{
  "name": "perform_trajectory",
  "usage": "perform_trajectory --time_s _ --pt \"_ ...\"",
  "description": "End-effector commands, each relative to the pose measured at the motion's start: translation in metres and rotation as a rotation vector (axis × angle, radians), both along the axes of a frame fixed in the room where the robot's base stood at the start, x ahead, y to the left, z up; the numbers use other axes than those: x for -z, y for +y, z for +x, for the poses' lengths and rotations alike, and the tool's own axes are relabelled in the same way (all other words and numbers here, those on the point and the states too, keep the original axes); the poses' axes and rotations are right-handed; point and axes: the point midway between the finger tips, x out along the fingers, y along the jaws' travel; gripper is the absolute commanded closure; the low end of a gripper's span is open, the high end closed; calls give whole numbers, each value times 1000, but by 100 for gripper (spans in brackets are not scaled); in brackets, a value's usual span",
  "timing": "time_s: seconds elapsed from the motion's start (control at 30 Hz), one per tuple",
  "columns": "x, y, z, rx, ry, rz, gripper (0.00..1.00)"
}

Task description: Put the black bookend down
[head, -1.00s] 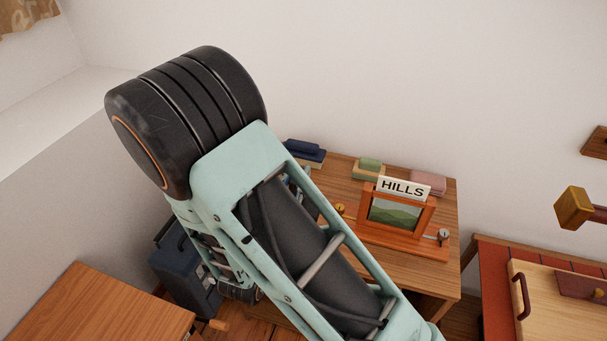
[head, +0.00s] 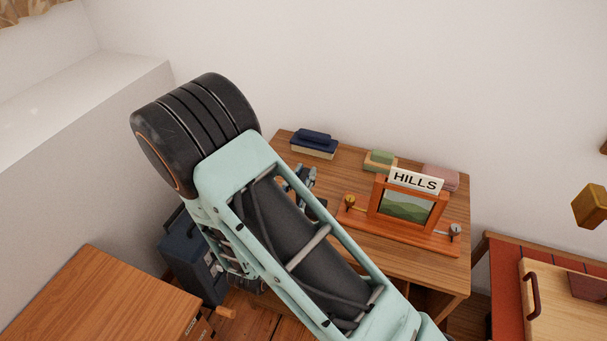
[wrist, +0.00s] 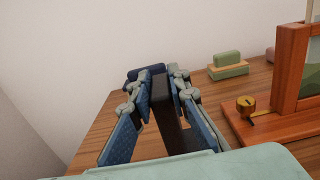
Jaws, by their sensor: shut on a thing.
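In the wrist view my gripper (wrist: 160,112) is shut on the black bookend (wrist: 168,118), a dark upright slab between the two blue-padded fingers. They are over the left part of the wooden desk (wrist: 97,128). I cannot tell whether the bookend's lower edge touches the desk top.
A dark blue block on a pale base (head: 315,144) stands at the desk's back left. Green (head: 380,161) and pink (head: 441,176) ones stand farther right. A wooden frame with a "HILLS" sign (head: 414,181) and two knobs takes up the desk's right side.

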Motion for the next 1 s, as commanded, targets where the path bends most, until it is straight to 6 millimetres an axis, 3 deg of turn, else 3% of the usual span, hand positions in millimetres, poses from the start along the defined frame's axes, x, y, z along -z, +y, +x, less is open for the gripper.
perform_trajectory --time_s 0.07,0.1,0.23,0.63,1.0 --pt "0 0 1 1 -7 -1 100" --pt "2 0 0 0 0 0 81" --pt "1 0 0 0 0 0 66" --pt "0 3 -6 -2 1 -1 66" --pt "0 29 -76 -5 1 -1 66"
